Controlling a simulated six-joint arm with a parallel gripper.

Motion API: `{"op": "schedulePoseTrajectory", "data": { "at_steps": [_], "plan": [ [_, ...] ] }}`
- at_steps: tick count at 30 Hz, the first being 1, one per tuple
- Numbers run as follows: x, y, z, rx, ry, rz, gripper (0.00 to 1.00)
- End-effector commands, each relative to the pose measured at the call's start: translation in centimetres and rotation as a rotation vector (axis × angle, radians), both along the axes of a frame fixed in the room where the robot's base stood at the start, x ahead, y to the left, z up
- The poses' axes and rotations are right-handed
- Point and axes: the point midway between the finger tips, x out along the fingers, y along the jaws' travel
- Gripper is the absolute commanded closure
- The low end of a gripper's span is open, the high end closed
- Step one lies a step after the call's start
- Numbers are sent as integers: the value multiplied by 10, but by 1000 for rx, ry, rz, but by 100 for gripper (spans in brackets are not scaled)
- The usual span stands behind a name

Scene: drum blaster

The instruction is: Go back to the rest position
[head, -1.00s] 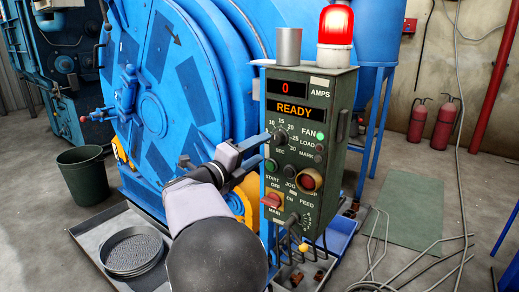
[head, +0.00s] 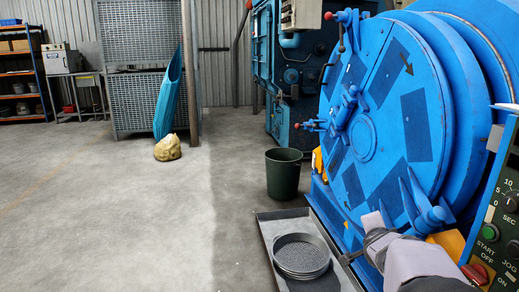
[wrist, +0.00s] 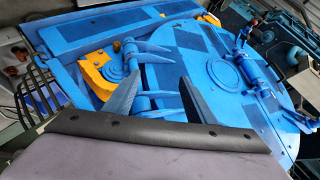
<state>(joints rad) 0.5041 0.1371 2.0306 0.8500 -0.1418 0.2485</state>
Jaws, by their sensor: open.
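My gripper (head: 367,237) shows at the lower right of the head view, in front of the blue drum machine's round door (head: 385,125). In the wrist view its two dark fingers (wrist: 157,92) stand apart with nothing between them. The blue door also shows behind them in the wrist view (wrist: 225,75). The green control panel (head: 500,225) is cut off by the right edge of the head view, with its dial, START OFF button and JOG label partly visible. My gripper is to the left of the panel and apart from its controls.
A grey tray (head: 262,215) with stacked round sieves (head: 301,255) lies on the floor below and left of my gripper. A dark green bin (head: 284,174) stands behind it. The floor at left is clear.

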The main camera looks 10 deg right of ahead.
Motion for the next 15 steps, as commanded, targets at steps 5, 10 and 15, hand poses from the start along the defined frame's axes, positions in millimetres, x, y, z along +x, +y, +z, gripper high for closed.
{"op": "schedulePoseTrajectory", "data": {
  "at_steps": [5,10,15],
  "plan": [
    [-35,82,-85,18,359,391,50],
    [-103,153,-139,41,664,730,50],
    [-182,201,-164,59,925,998,50]
  ]
}}
